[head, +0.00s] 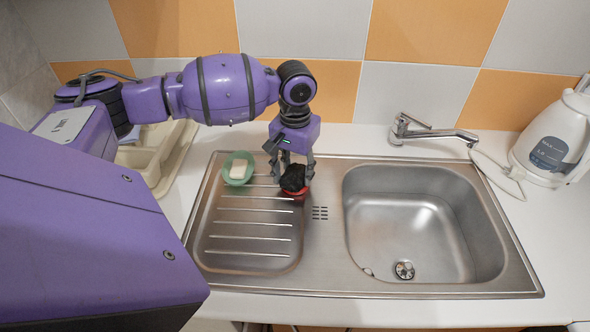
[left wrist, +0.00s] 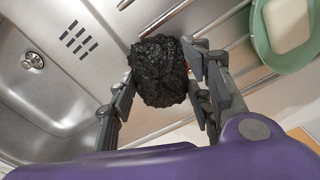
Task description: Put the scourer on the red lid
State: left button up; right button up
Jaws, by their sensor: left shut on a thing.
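The scourer (head: 293,178) is a black, rough-textured lump. It is held between the fingers of my left gripper (head: 290,168), over the drainboard. The red lid (head: 297,195) shows as a red edge directly under the scourer in the head view, mostly hidden by it. I cannot tell whether the scourer touches the lid. My right gripper is not in view.
A green dish (head: 238,169) with a pale soap bar (head: 238,170) stands just left of the gripper on the metal drainboard (head: 245,262). The sink basin (head: 410,225) and tap (head: 430,133) lie to the right. A white kettle (head: 552,140) stands at far right.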

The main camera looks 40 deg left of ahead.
aim_at(295, 174)
pick_arm(q)
jog(key=o, duration=0.8)
jog(key=shift+c, duration=0.2)
notch_tip(295, 174, up, 12)
jog(key=shift+p, duration=0.35)
jog(key=shift+r, duration=0.1)
